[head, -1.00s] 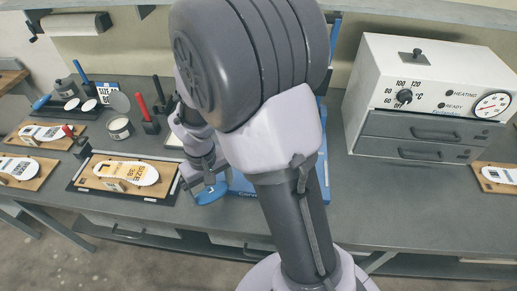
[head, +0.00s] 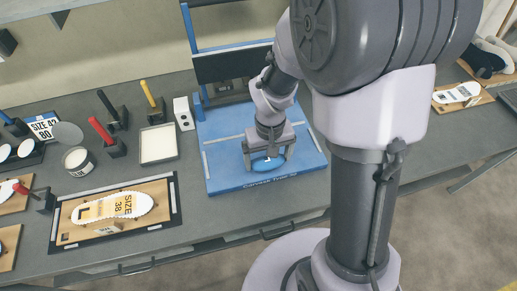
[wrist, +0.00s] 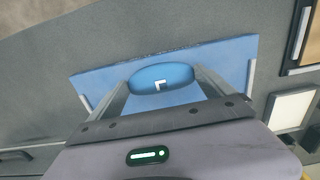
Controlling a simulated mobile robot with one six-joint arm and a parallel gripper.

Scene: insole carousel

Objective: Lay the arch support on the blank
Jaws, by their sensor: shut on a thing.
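The arch support (head: 270,164) is a blue oval pad; in the wrist view (wrist: 161,76) it carries a white L-shaped mark. My gripper (head: 267,160) is shut on it, one finger at each end. It is over the front part of a blue platform (head: 228,181); I cannot tell the exact height. The blank (head: 100,208) is a white insole with an orange patch and "SIZE 38". It lies on a wooden board in a dark frame at the left, well apart from my gripper.
A small light block (head: 107,229) sits at the board's front edge. Behind stand a white tray (head: 158,144), a tin (head: 78,161) and red, black and yellow-handled tools. A dark press-like part (head: 228,66) with blue posts rises behind the platform.

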